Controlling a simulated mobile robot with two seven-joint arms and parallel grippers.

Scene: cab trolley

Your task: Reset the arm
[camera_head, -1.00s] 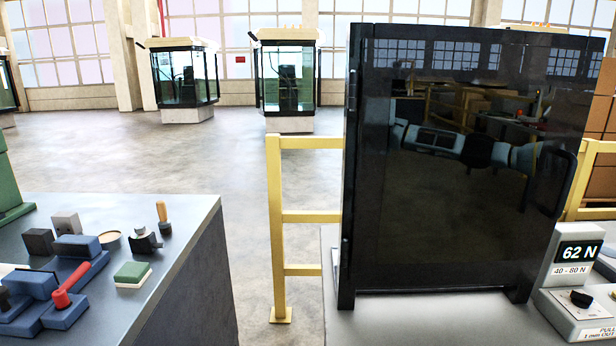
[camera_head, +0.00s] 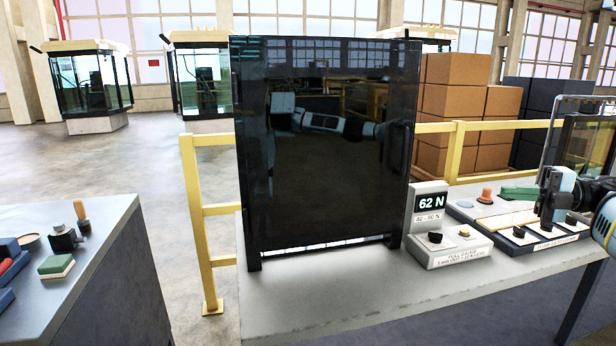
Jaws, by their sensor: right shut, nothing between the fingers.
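My right gripper (camera_head: 546,222) is at the right side, over the far right part of the grey table. It is black with a pale blue part behind it and points downward, with its fingers shut and nothing visible between them. It is close above a low panel of dark knobs (camera_head: 540,238); I cannot tell whether it touches. Part of my right arm shows at the right edge. My left gripper is not in view. A glossy black door panel (camera_head: 330,160) stands upright on the grey table (camera_head: 330,300) and reflects an arm.
A yellow rail (camera_head: 190,175) runs behind. A left bench (camera_head: 105,255) holds blue blocks and small tools. Brown boxes (camera_head: 455,85) are stacked behind. The table's front is clear.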

